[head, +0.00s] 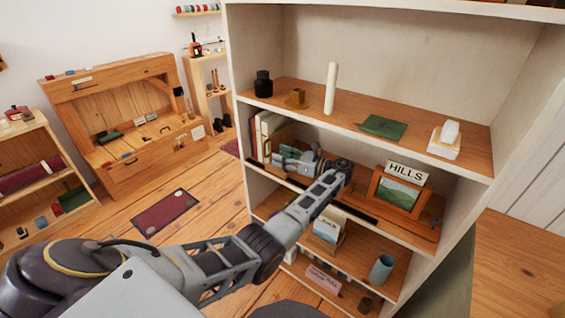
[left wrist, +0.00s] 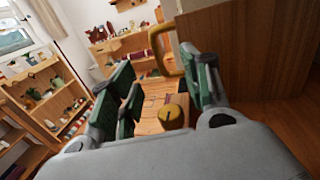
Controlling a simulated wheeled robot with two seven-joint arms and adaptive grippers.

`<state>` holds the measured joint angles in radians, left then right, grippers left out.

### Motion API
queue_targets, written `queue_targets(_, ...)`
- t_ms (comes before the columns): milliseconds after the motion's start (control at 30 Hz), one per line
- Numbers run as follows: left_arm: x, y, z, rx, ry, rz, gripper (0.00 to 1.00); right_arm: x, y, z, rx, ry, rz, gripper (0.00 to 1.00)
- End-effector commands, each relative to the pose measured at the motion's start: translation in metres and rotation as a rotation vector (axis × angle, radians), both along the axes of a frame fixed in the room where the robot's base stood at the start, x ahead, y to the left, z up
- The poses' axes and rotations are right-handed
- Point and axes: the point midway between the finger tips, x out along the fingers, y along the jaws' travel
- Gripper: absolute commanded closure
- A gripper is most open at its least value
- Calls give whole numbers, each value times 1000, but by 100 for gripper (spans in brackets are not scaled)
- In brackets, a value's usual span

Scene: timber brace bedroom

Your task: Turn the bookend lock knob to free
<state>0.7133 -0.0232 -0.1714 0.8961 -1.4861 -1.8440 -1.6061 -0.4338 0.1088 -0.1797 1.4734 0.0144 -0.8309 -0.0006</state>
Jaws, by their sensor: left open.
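In the left wrist view a round brass-yellow knob (left wrist: 172,116) with a dark mark on its top shows between my left gripper's (left wrist: 163,84) fingers. The fingers have green pads and stand well apart, with nothing gripped. I cannot tell whether a finger touches the knob, or its exact setting. In the head view my left gripper (head: 283,156) reaches into the middle shelf, close to the right of the upright books (head: 262,134). The arm and gripper hide the bookend area, and I cannot make out the knob there. My right gripper is not in view.
A brass-coloured loop (left wrist: 165,56) stands beyond the fingers, beside a brown wooden panel (left wrist: 235,60) on the right. The middle shelf also holds a framed picture (head: 397,192) and a HILLS sign (head: 407,173). The upper shelf (head: 350,118) is just above my gripper.

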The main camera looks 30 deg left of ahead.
Motion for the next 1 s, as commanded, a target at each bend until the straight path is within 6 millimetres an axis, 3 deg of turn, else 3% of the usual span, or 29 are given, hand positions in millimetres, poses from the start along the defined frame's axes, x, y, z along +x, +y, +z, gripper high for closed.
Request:
queue_targets(300,0,0,43,-1,-3,1,52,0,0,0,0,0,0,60)
queue_targets(500,0,0,59,0,-2,0,52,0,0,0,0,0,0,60)
queue_targets(1000,0,0,62,-1,0,0,52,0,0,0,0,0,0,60)
